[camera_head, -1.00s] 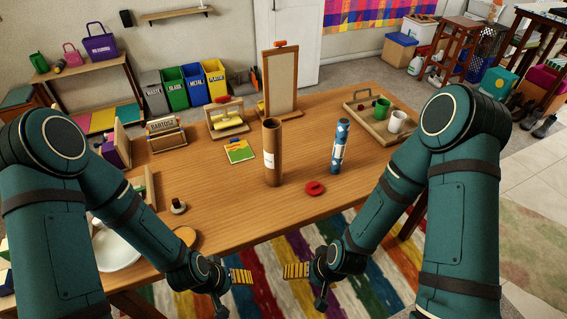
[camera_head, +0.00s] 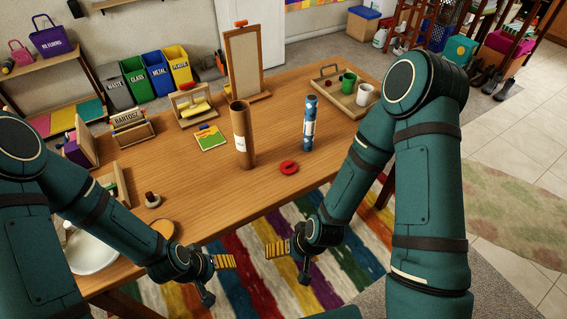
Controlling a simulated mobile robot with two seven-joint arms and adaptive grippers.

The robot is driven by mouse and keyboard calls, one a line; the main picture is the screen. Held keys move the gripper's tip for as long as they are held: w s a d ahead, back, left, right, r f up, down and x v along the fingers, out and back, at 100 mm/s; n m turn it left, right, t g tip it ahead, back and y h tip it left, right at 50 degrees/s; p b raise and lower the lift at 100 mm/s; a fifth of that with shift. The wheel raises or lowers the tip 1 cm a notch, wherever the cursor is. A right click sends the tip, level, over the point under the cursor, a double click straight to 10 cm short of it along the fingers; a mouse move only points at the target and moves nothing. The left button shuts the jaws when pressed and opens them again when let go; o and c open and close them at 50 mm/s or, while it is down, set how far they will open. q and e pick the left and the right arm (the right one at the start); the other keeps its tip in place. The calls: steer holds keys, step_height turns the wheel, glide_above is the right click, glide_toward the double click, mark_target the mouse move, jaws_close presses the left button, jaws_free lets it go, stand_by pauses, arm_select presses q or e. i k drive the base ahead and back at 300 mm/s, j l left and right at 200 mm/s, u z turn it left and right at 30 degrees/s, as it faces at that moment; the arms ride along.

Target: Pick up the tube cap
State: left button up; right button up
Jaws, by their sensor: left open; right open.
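The tube cap, a red round disc (camera_head: 289,167), lies on the wooden table near its front edge. A brown cardboard tube (camera_head: 242,140) with a white label stands upright to its left. A blue patterned tube (camera_head: 309,125) stands upright behind it to the right. My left gripper (camera_head: 226,262) is open and empty, in front of the table edge, left of and nearer than the cap. My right gripper (camera_head: 275,249) is open and empty, also off the table's front edge, below the cap in the picture. Neither gripper touches anything.
A wooden tray (camera_head: 345,98) with a green mug (camera_head: 347,82) and a white mug (camera_head: 366,95) sits at the back right. A wooden easel (camera_head: 245,62) stands at the back. A white plate (camera_head: 92,252) is at the left. The table around the cap is clear.

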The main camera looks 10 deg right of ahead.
mark_target(288, 168)
steer(key=i+l+u, duration=0.15)
steer(key=l+u, duration=0.2)
steer(key=i+l+u, duration=0.15)
steer(key=l+u, duration=0.2)
steer(key=i+l+u, duration=0.1)
steer(key=l+u, duration=0.25)
